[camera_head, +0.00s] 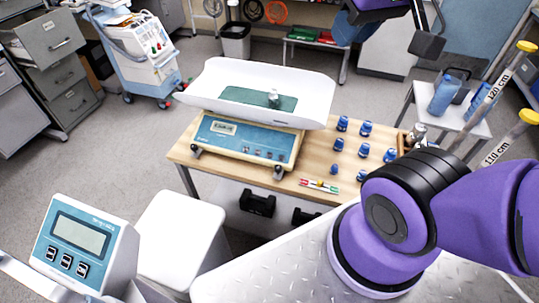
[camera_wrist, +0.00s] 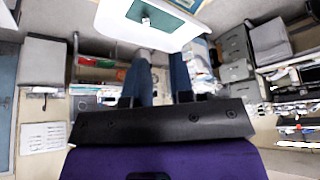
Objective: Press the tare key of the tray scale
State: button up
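The tray scale (camera_head: 245,143) stands on a wooden table, with a white tray (camera_head: 215,85) on top and a teal front panel. The panel has a small display (camera_head: 223,128) at left and several small keys (camera_head: 263,151) at right; their labels are too small to read. A metal weight (camera_head: 273,98) stands on the tray's green mat. In the wrist view the tray (camera_wrist: 115,22) lies at the top, beyond my gripper (camera_wrist: 162,65). Its two dark blue fingers are apart with nothing seen between them. It touches no part of the scale. The keys are not clearly seen there.
Blue-capped bottles (camera_head: 365,128) and coloured markers (camera_head: 319,186) share the wooden table (camera_head: 325,165). A separate indicator with a display and three keys (camera_head: 68,262) is at front left. A side table (camera_head: 455,120) stands at right. Drawer cabinets (camera_head: 58,65) stand at back left.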

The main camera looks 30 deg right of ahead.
grip_shut()
dwell(1.4)
